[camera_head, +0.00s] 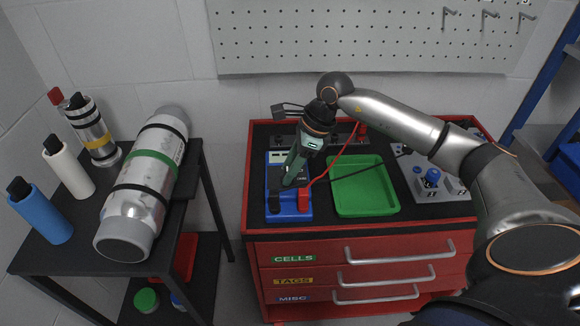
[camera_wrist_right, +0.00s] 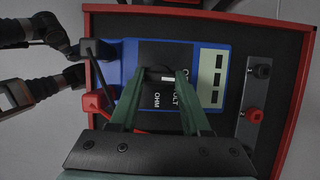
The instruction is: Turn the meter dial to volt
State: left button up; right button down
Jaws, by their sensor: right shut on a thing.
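The blue meter (camera_head: 290,213) stands at the left of the red cart's top. It also shows in the right wrist view (camera_wrist_right: 130,62), with a dark face lettered VOLT and OHM and a pale display (camera_wrist_right: 212,78). My right gripper (camera_head: 290,180) reaches down onto the meter's face. In the wrist view its green fingers (camera_wrist_right: 160,74) are shut on the dial knob at the middle of the face. The fingers mostly hide the knob, and I cannot tell which mark it points to. My left gripper is in neither view.
A red plug (camera_head: 303,202) and a black plug (camera_head: 274,203) stand at the meter's front, with leads. A green tray (camera_head: 364,187) lies to its right, then a grey panel with a blue knob (camera_head: 432,178). A black side table (camera_head: 63,225) holds bottles and a large cylinder.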

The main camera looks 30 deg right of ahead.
jog(key=m+t+b, duration=0.1)
jog(key=m, duration=0.2)
jog(key=shift+s+f+h, duration=0.1)
jog(key=shift+h, duration=0.2)
jog(key=m+b, duration=0.1)
jog(key=m, duration=0.1)
jog(key=shift+a+m+t+h, duration=0.1)
jog(key=shift+m+t+h, duration=0.2)
jog(key=shift+h, duration=0.1)
jog(key=shift+m+h, duration=0.3)
jog(key=shift+m, duration=0.3)
jog(key=shift+m+b, duration=0.4)
jog(key=shift+m, duration=0.2)
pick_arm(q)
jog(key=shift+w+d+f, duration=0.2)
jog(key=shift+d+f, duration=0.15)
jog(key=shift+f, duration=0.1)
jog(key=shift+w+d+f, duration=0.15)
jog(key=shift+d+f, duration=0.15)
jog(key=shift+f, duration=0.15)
pick_arm(e)
jog(key=shift+m+h, duration=0.3)
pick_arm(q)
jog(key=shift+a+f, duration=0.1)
pick_arm(e)
jog(key=shift+c, duration=1.8)
grip_release()
jog(key=shift+s, duration=0.1)
